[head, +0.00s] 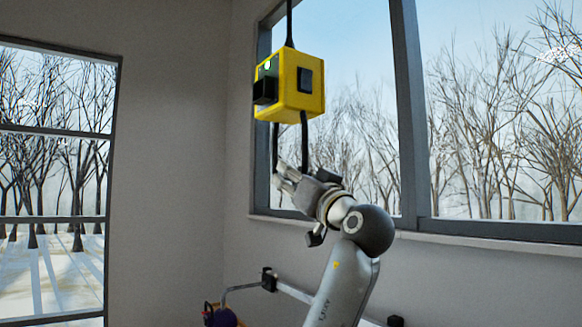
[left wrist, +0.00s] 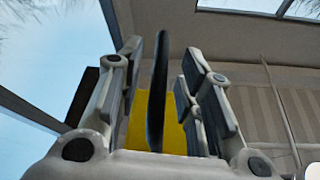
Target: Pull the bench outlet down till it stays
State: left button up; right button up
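The bench outlet (head: 289,84) is a yellow box with black sockets, hanging from a dark cord (head: 290,25) in front of the window. A black pull handle (head: 304,140) hangs from its underside. My left gripper (head: 284,176) reaches up from below, at the lower part of the handle. In the left wrist view, a dark bar of the handle (left wrist: 157,95) stands between the two fingers (left wrist: 158,75), with gaps on both sides, so the gripper is open around it. The yellow box (left wrist: 138,120) shows behind the bar. The handle's lower end is partly hidden by the fingers. My right gripper is not in view.
A large window with a grey frame (head: 408,110) and a sill (head: 500,232) lies behind the outlet. Another window (head: 55,175) is at the left. A purple object (head: 222,317) and a grey bar with a black joint (head: 269,279) are low down. The air around the outlet is clear.

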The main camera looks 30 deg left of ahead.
pick_arm(q)
jog(key=shift+w+a+r, duration=0.15)
jog(key=shift+w+a, duration=0.05)
jog(key=shift+a, duration=0.1)
grip_shut()
